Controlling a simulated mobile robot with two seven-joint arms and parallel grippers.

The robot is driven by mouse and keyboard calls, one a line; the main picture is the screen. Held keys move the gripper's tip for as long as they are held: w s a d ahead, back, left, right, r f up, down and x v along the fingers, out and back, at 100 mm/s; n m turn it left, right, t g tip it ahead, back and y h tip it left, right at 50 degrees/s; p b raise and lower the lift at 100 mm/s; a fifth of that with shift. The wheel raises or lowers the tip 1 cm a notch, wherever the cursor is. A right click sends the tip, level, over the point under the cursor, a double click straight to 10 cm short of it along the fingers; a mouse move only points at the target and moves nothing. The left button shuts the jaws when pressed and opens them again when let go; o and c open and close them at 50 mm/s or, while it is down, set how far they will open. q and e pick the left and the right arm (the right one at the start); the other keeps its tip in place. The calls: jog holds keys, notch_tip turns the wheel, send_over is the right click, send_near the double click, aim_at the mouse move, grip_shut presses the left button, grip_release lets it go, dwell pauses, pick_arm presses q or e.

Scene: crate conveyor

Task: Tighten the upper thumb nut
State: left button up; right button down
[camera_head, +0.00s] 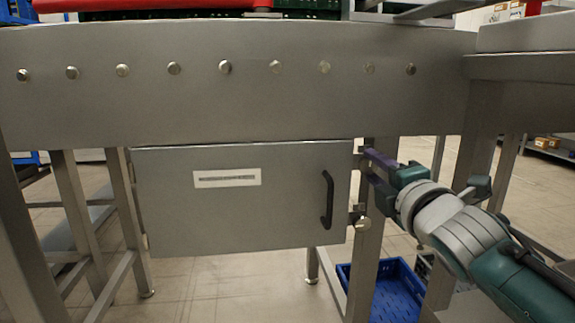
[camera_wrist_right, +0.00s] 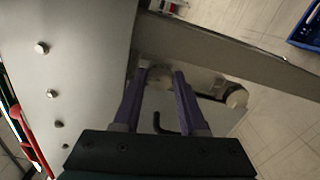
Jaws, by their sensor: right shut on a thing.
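The upper thumb nut (camera_wrist_right: 160,77) is a pale round knob between the purple fingers of my right gripper (camera_wrist_right: 159,84) in the wrist view. The gripper is shut on it. In the head view my right gripper (camera_head: 367,166) is at the upper right edge of the grey cabinet door, and its fingers largely hide the upper nut. The lower thumb nut (camera_head: 362,224) sits below on the same side, free of the gripper; it also shows in the wrist view (camera_wrist_right: 236,96). My left gripper is not in view.
The grey door (camera_head: 235,215) is flat, with a black handle (camera_head: 327,200) left of the gripper and a white label (camera_head: 227,178). The conveyor side panel (camera_head: 250,105) with several bolts runs above. A blue crate (camera_head: 395,290) lies on the floor below, among metal legs.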

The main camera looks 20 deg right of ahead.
jog(key=shift+c, duration=2.2)
grip_release()
jog(key=shift+s, duration=0.1)
jog(key=shift+s+a+p, duration=0.1)
jog(key=shift+s+p, duration=0.2)
jog(key=p+v, duration=0.3)
jog(key=v, duration=0.6)
